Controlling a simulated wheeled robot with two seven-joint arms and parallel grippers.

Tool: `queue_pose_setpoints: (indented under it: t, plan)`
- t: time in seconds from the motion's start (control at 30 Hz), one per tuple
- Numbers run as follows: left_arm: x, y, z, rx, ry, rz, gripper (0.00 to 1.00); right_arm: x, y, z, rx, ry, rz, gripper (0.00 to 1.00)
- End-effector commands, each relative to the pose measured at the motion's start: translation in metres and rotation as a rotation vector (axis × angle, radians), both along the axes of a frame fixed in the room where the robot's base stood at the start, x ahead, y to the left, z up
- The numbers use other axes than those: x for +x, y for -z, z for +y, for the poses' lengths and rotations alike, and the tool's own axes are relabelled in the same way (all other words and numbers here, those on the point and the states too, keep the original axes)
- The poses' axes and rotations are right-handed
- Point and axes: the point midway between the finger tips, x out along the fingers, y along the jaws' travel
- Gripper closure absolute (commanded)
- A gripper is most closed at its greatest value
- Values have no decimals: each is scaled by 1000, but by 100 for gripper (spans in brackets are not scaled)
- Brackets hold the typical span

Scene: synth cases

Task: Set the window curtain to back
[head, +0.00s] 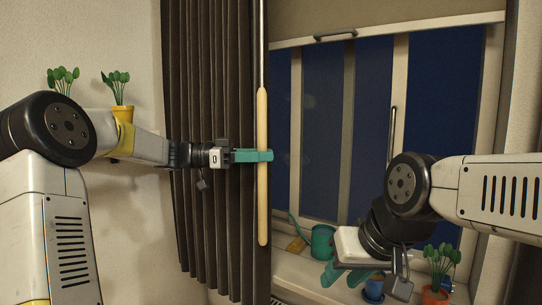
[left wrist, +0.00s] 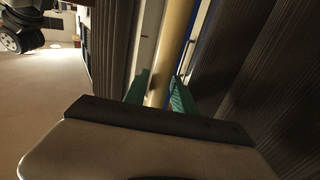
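The dark pleated curtain (head: 215,70) hangs at the left of the window. A pale wooden wand (head: 262,205) hangs from a thin rod at the curtain's right edge. My left gripper (head: 262,156) has its green fingers around the middle of the wand, shut on it. In the left wrist view the wand (left wrist: 173,45) runs between the two fingers (left wrist: 162,90), which appear to touch it on both sides. My right gripper (head: 344,277) is low at the right, above the sill, with its green fingers apart and nothing seen between them.
The window (head: 375,120) shows dark blue glass, with a rolled shade (head: 380,15) above. A teal watering can (head: 321,243), a blue pot (head: 374,288) and an orange potted plant (head: 438,292) stand near my right gripper. Potted plants (head: 122,112) are on the left wall.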

Motion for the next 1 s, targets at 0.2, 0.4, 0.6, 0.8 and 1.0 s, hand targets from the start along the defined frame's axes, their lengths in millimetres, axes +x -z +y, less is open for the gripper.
queue_pose_setpoints:
  t: [0.2,0.4,0.6,0.8,1.0]
  plan:
    - [0,0,-26,1,2,-1,68,0,0,0,0,0,0,64]
    - [0,0,-30,1,-1,-1,68,0,0,0,0,0,1,64]
    - [0,0,-30,1,-1,-1,80,0,0,0,0,0,1,64]
    - [0,0,-30,1,-1,-1,100,0,0,0,0,0,0,64]
    - [0,0,-30,0,-2,-1,100,0,0,0,0,0,0,64]
